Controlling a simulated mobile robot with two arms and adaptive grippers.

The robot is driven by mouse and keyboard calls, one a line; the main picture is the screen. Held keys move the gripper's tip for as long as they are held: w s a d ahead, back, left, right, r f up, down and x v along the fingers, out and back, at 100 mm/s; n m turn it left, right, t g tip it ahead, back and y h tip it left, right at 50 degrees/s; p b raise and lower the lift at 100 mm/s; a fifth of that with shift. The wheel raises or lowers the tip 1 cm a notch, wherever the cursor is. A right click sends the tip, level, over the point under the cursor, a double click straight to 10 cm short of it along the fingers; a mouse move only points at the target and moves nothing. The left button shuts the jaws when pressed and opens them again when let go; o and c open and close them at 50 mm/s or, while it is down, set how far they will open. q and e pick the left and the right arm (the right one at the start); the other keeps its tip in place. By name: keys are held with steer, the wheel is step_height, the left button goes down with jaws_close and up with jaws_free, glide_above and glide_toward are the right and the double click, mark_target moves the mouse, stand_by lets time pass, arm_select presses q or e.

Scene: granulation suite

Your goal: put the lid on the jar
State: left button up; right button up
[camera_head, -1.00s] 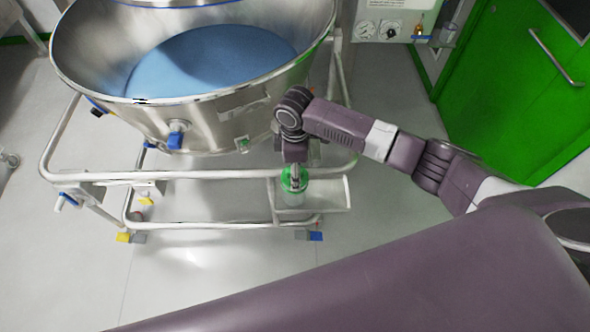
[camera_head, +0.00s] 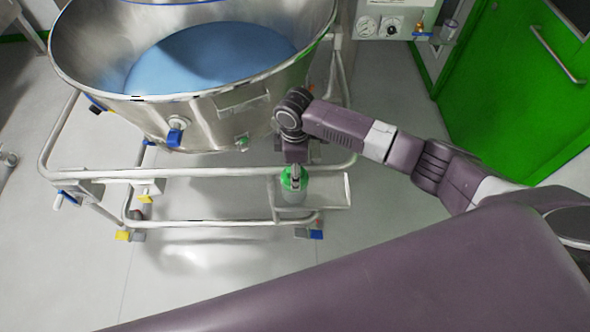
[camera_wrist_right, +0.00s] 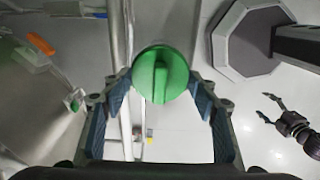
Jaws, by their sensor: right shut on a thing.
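In the right wrist view the lid (camera_wrist_right: 160,73) is a round green disc with a raised bar grip. My right gripper (camera_head: 295,172) points down over it, shut on the lid; its fingers flank the lid in the wrist view. My left gripper (camera_wrist_right: 264,108) shows at the right of the wrist view, fingers apart and empty.
A large steel bin (camera_head: 195,107) with blue contents stands on a tubular frame (camera_head: 200,173). A gauge panel (camera_head: 380,22) and green door (camera_head: 520,90) are behind. The floor in front is clear.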

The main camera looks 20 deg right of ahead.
steer(key=o, duration=1)
steer(key=shift+o, duration=0.2)
step_height(320, 180, up, 12)
steer(key=shift+s+f, duration=0.1)
